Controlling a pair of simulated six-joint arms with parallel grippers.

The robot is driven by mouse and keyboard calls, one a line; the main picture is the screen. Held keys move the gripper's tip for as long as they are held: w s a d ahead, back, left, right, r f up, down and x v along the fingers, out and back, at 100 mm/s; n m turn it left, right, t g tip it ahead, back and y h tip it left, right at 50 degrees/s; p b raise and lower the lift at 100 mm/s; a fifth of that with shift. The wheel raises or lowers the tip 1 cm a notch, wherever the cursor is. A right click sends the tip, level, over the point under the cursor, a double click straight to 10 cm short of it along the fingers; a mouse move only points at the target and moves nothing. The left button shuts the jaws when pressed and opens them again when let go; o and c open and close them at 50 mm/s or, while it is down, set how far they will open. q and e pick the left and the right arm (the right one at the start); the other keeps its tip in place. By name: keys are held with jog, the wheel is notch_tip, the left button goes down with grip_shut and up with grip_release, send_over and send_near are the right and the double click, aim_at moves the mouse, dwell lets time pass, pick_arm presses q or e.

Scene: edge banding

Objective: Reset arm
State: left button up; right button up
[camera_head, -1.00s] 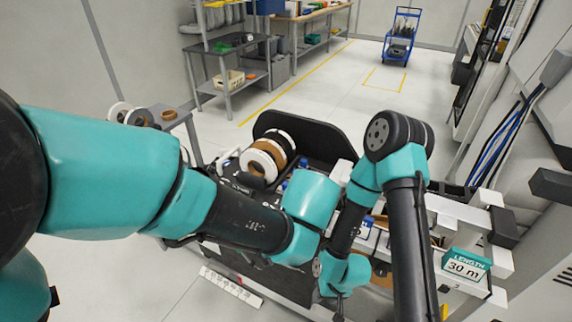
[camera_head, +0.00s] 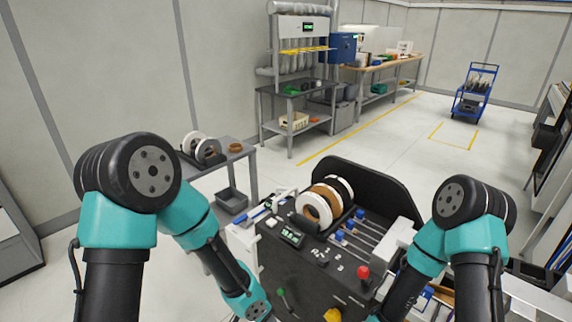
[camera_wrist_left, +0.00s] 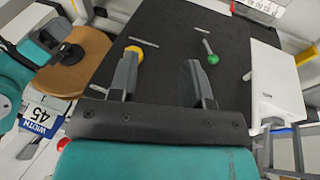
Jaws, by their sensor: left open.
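My left arm (camera_head: 205,240) comes in from the left in the head view and bends down at the front of the edge banding machine (camera_head: 300,280); its gripper is out of that view. In the left wrist view my left gripper (camera_wrist_left: 160,80) is open and empty, its two fingers apart in front of the machine's dark panel (camera_wrist_left: 165,45). A yellow knob (camera_wrist_left: 134,50) and a green-tipped lever (camera_wrist_left: 210,55) show on that panel. My right arm (camera_head: 440,245) is bent at the right of the head view; its gripper is hidden below the picture.
A side table (camera_head: 225,155) with more rolls is at the left. A workbench (camera_head: 385,68) and a blue cart (camera_head: 473,95) are at the back. Open floor (camera_head: 400,140) lies between.

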pick_arm(q)
jog(key=s+a+f+n, duration=0.4)
jog(key=a+f+n, duration=0.1)
jog(key=a, duration=0.3)
jog(key=s+a+f+n+t, duration=0.1)
jog(key=s+a+f+n, duration=0.3)
jog(key=a+f, duration=0.3)
jog(key=shift+s+a+n, duration=0.2)
jog(key=shift+a+n, duration=0.4)
dwell(1.2)
